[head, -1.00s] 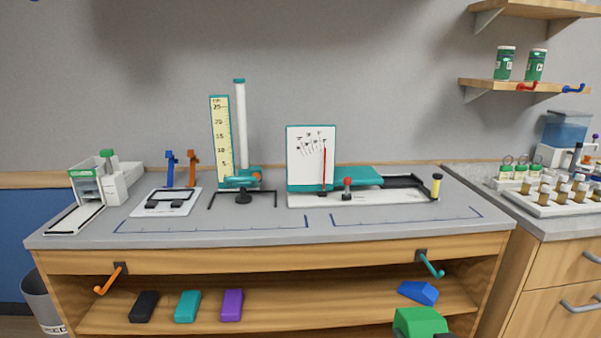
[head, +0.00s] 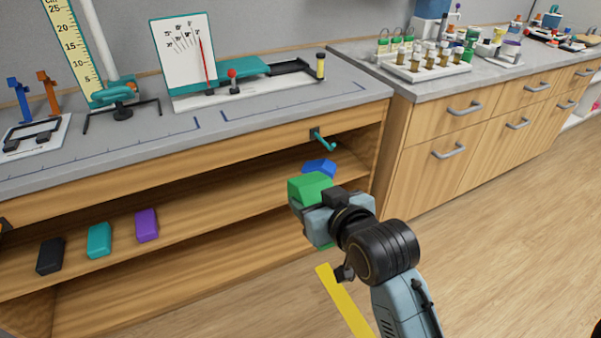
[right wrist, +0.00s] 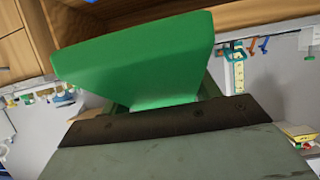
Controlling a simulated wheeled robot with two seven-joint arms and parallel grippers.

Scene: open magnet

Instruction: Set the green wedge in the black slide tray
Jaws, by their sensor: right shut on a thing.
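The green wedge (head: 309,187) is held in my right gripper (head: 322,207), in front of the open shelf under the bench. It also fills the upper middle of the right wrist view (right wrist: 140,65), against the dark edge of the gripper. The fingertips are mostly hidden. The black slide tray (head: 297,64) lies on the bench top, extending from the right end of a teal cover on a white base. The wedge is apart from the tray, lower and nearer to me.
A blue wedge (head: 319,168) lies on the shelf just behind the green one. Black (head: 50,256), teal (head: 99,240) and purple (head: 147,225) blocks lie further left. A teal hook (head: 323,141) sticks out from the bench front. A yellow-capped post (head: 320,66) stands by the tray.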

